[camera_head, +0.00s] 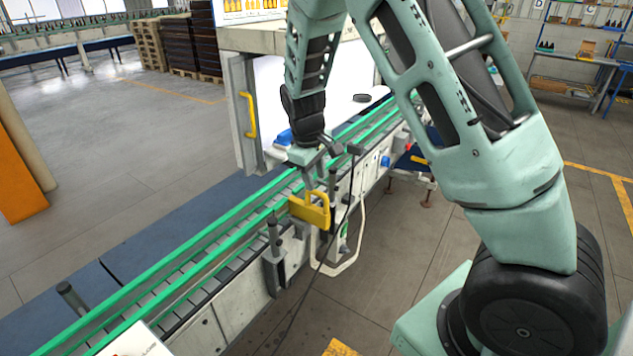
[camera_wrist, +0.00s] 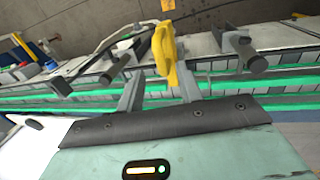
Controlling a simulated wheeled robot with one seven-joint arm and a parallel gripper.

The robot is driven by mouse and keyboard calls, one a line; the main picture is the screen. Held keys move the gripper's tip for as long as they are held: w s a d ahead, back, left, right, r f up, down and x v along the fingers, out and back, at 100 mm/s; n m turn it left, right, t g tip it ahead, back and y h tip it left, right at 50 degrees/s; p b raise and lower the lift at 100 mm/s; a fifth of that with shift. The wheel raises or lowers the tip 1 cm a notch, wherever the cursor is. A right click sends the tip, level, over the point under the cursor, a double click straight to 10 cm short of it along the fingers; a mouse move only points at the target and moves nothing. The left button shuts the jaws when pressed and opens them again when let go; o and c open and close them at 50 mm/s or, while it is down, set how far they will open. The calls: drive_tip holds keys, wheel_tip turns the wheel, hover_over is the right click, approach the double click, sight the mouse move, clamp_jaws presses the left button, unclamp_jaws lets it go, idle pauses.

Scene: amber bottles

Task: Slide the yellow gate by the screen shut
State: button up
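The yellow gate (camera_head: 310,209) is a small plate with a handle-like opening, at the near side of the green-railed conveyor (camera_head: 215,247). It is below the white screen housing in the head view. In the wrist view the yellow gate (camera_wrist: 166,52) appears edge-on, just beyond and between my fingertips. My gripper (camera_head: 320,180) points down close above the gate. In the wrist view my gripper (camera_wrist: 160,80) has its two fingers apart, with a gap on each side of the gate. I cannot tell whether a finger touches it.
Dark posts on brackets (camera_head: 273,235) stand along the conveyor's near side. A bent white tube (camera_head: 346,262) hangs below the gate. A cabinet door with a yellow handle (camera_head: 249,115) stands open behind. The floor (camera_head: 400,260) right of the conveyor is mostly clear.

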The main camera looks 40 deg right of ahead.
sight(317, 192)
drive_tip(key=shift+w+d+f+p, duration=0.1)
drive_tip(key=shift+d+f+p, duration=0.15)
drive_tip(key=shift+f, duration=0.8)
drive_tip(key=shift+w+d+f+p, duration=0.15)
drive_tip(key=shift+f+p, duration=0.1)
drive_tip(key=shift+f, duration=0.8)
drive_tip(key=shift+s, duration=0.1)
